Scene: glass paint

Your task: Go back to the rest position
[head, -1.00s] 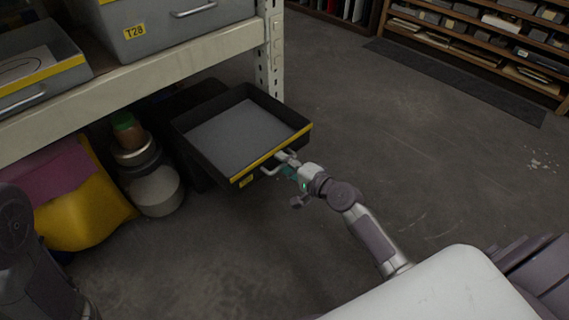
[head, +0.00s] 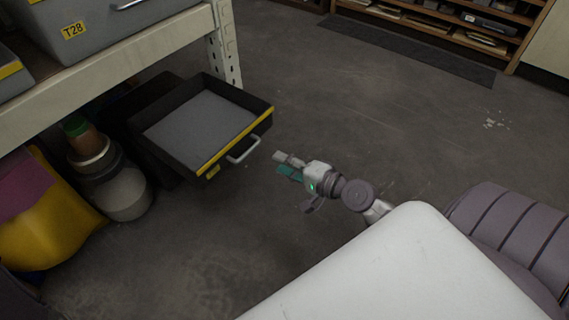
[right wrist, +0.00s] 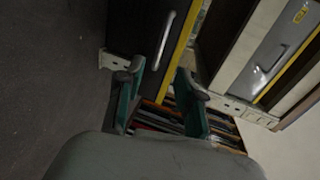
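My right gripper (head: 280,164) is in the middle of the head view, just right of the pulled-out drawer's handle (head: 243,150) and clear of it. In the right wrist view my right gripper (right wrist: 158,72) has its two teal-padded fingers apart with nothing between them. The drawer's handle (right wrist: 165,40) shows beyond the fingers there. The open black drawer (head: 262,124) has a grey bottom and a yellow front strip and looks empty. My left gripper is not in view.
A pale shelf post (head: 226,45) and shelf stand at the upper left, with grey bins (head: 110,30) on top. A lidded container (head: 122,195) and a yellow item (head: 45,225) sit under the shelf. A wooden rack (head: 420,22) is at the back. Floor (head: 400,120) is open to the right.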

